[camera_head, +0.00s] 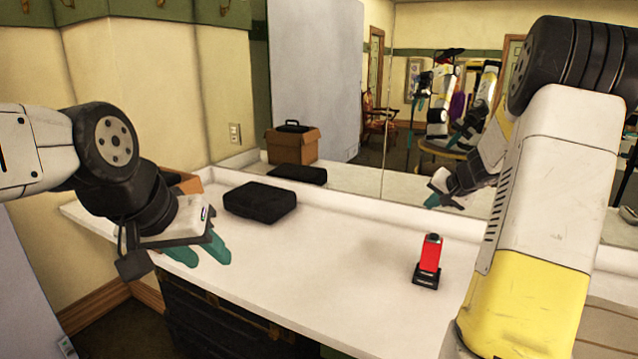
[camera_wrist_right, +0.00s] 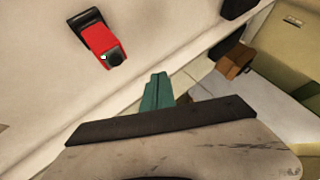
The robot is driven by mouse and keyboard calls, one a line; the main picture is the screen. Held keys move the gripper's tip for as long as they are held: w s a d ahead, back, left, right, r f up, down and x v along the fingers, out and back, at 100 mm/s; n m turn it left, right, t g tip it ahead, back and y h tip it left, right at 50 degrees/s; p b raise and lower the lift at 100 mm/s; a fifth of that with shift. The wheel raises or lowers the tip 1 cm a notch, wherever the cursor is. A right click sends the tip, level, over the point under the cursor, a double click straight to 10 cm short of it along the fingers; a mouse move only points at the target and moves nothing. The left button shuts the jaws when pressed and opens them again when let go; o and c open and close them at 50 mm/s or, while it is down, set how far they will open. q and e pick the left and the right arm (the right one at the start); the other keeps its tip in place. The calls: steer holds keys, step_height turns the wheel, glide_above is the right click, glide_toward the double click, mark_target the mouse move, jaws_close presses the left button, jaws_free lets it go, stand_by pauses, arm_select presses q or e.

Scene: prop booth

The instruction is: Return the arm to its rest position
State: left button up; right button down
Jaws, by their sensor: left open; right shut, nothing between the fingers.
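My left gripper (camera_head: 200,254) is open and empty over the front left edge of the white counter (camera_head: 330,240). My right gripper (camera_head: 434,200) is shut and empty above the back of the counter, near the mirror. Its closed teal fingers show in the right wrist view (camera_wrist_right: 157,92). My right upper arm fills the right of the head view and hides part of the forearm. A red object on a black base (camera_head: 430,262) stands upright on the counter, apart from both grippers; it also shows in the right wrist view (camera_wrist_right: 103,40).
A black case (camera_head: 260,202) lies on the counter near the left end. A cardboard box (camera_head: 189,184) is partly hidden behind my left wrist. A large mirror (camera_head: 345,178) along the back reflects the room and me. The middle of the counter is clear.

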steer(key=s+a+r+n+g+y, duration=0.1)
steer(key=s+a+r+n, duration=0.1)
steer(key=s+a+r, duration=0.45)
steer(key=s+a+r+n+y, duration=0.1)
steer(key=s+a+r+n, duration=0.25)
steer(key=s+a, duration=0.8)
steer(key=s, duration=0.3)
steer(key=s+a+n+g, duration=0.1)
steer(key=s+a, duration=0.2)
steer(key=s, duration=0.3)
steer(key=s+a+n+g+h, duration=0.1)
steer(key=s+a, duration=0.2)
steer(key=s, duration=0.3)
steer(key=shift+s+f, duration=0.25)
steer(key=shift+f, duration=0.1)
steer(key=shift+d+n, duration=0.15)
steer(key=shift+n, duration=0.1)
